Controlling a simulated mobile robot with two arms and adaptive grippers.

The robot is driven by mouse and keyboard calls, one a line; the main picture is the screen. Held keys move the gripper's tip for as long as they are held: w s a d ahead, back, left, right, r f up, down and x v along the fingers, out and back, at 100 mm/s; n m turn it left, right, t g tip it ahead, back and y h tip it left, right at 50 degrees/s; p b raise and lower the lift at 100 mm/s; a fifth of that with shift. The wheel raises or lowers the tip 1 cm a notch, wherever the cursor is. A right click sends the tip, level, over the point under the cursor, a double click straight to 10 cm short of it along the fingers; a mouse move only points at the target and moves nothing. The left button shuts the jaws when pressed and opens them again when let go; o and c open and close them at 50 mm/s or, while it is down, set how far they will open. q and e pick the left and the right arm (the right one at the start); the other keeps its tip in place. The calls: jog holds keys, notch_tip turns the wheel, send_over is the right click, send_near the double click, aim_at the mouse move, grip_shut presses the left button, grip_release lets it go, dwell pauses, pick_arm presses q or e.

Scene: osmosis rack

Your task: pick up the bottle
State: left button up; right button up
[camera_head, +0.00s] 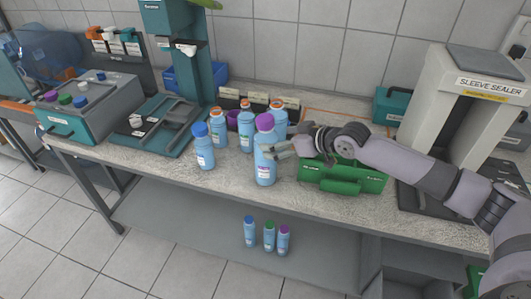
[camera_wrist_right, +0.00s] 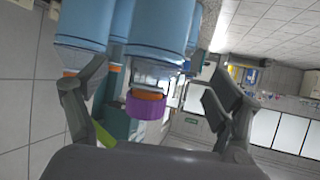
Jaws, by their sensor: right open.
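Several light-blue bottles stand upright on the bench. The front one (camera_head: 265,165) has a purple cap. A blue-capped bottle (camera_head: 204,152) stands to its left, and orange-capped ones (camera_head: 246,134) stand behind. My right gripper (camera_head: 276,150) is open at the right side of the purple-capped bottle, close to its upper body; contact cannot be told. In the right wrist view, which looks upside down, the open fingers of the right gripper (camera_wrist_right: 155,105) frame a blue bottle (camera_wrist_right: 160,28) above a purple cap-like part (camera_wrist_right: 146,105). My left gripper is not in view.
A green case (camera_head: 345,178) lies right of the bottles, under my right arm. The sleeve sealer (camera_head: 440,110) stands at the right. A teal stand (camera_head: 178,50) and a boxy device (camera_head: 85,110) are at the left. Small bottles (camera_head: 268,236) stand on the lower shelf.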

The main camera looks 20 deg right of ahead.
aim_at(266, 137)
jog(key=shift+w+a+f, duration=0.3)
jog(key=shift+w, duration=0.15)
jog(key=shift+w+a+p, duration=0.1)
jog(key=shift+w+p, duration=0.15)
jog(key=shift+p, duration=0.05)
jog(key=shift+d+p+x, duration=0.15)
jog(key=shift+p+x, duration=0.2)
jog(key=shift+x, duration=0.85)
jog(key=shift+d+p+x, duration=0.1)
jog(key=shift+p+x, duration=0.25)
jog(key=shift+x, duration=0.8)
jog(key=shift+w+f, duration=0.1)
jog(key=shift+c, duration=0.8)
jog(key=c, duration=1.9)
jog(key=shift+w, duration=0.1)
